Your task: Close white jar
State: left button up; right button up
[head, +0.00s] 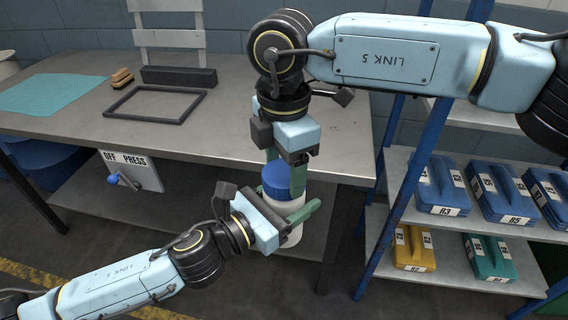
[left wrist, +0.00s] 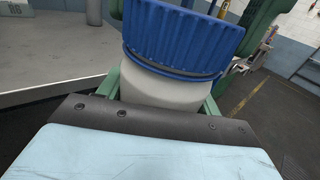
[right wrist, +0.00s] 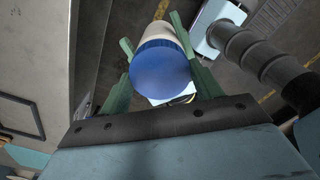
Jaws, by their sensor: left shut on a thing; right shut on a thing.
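The white jar (head: 293,232) stands upright, held in the air in front of the table, with its blue lid (head: 277,181) on top. My left gripper (head: 292,218) is shut on the jar body from the front left. In the left wrist view, the white body (left wrist: 165,90) sits between its green fingers, and the ribbed lid (left wrist: 182,38) shows a thin dark line at its lower rim. My right gripper (head: 284,172) points down from above, shut on the lid. The lid top (right wrist: 160,72) shows between its fingers in the right wrist view. Whether the lid is tightened cannot be told.
The metal table (head: 240,120) holds a black frame (head: 155,104), a teal cloth (head: 50,92) and a brown brush-like block (head: 122,77). An OFF/PRESS switch panel (head: 130,171) is on its front. A shelf rack (head: 448,268) with coloured labelled packs stands close at right.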

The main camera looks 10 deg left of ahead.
jog(key=o, duration=1)
jog(key=shift+r, duration=0.1)
notch_tip(320, 180, up, 12)
jog(key=shift+f, duration=0.1)
